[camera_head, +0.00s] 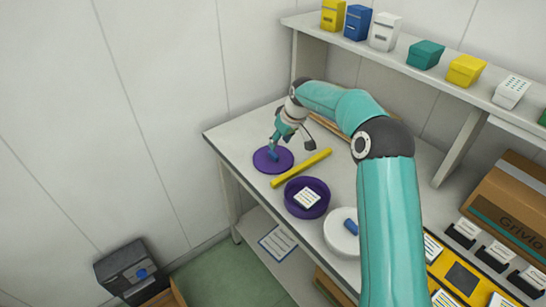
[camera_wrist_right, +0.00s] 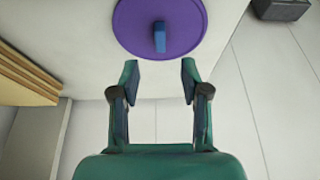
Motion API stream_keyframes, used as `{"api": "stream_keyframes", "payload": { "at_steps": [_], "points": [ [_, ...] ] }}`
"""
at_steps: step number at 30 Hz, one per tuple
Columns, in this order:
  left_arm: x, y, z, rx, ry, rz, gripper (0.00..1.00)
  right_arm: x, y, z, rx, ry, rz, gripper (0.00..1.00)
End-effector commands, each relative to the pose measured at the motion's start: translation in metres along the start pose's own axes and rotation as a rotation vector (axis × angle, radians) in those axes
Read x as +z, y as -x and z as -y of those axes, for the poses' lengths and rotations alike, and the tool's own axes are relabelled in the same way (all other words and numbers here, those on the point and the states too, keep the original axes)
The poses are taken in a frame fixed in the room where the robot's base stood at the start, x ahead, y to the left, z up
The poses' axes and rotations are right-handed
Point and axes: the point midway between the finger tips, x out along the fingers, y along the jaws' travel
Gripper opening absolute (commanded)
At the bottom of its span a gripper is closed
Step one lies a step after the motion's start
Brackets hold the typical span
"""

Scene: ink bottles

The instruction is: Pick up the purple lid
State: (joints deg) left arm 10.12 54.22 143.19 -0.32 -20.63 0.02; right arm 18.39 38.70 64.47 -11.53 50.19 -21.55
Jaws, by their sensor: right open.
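The purple lid (camera_head: 264,163) is a flat round disc with a small upright blue handle. It lies on the table near the far left corner. In the right wrist view the purple lid (camera_wrist_right: 185,22) is just beyond my fingertips, and its blue handle (camera_wrist_right: 159,37) lines up with the gap between them. My right gripper (camera_head: 292,147) is open and empty, at the lid's right edge in the head view; it also shows in the wrist view (camera_wrist_right: 158,76). One finger partly overlaps the lid in the head view. My left gripper is not in view.
A yellow bar (camera_head: 301,168) lies right of the lid. A purple round container (camera_head: 290,204) with a label and a white round lid (camera_head: 338,239) with a blue handle stand nearer. A shelf with several boxes (camera_head: 425,54) runs behind. The white wall (camera_head: 150,100) is left.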

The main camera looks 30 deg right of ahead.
Motion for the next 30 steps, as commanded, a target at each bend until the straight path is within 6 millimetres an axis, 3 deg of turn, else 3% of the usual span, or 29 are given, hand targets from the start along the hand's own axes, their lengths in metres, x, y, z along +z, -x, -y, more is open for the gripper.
{"api": "stream_keyframes", "payload": {
  "at_steps": [3, 11, 21, 30],
  "points": [
    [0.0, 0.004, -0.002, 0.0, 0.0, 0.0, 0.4, 0.0, -0.017, -0.001, 0.0, 0.0, 0.001, 0.46],
    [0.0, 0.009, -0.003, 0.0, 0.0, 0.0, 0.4, 0.0, -0.034, -0.001, 0.001, -0.001, 0.0, 0.46],
    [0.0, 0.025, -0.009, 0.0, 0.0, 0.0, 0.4, -0.001, -0.076, -0.001, 0.001, -0.001, 0.0, 0.46],
    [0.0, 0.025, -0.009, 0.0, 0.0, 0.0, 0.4, 0.0, -0.08, -0.001, 0.002, -0.001, -0.002, 0.42]
  ]
}}
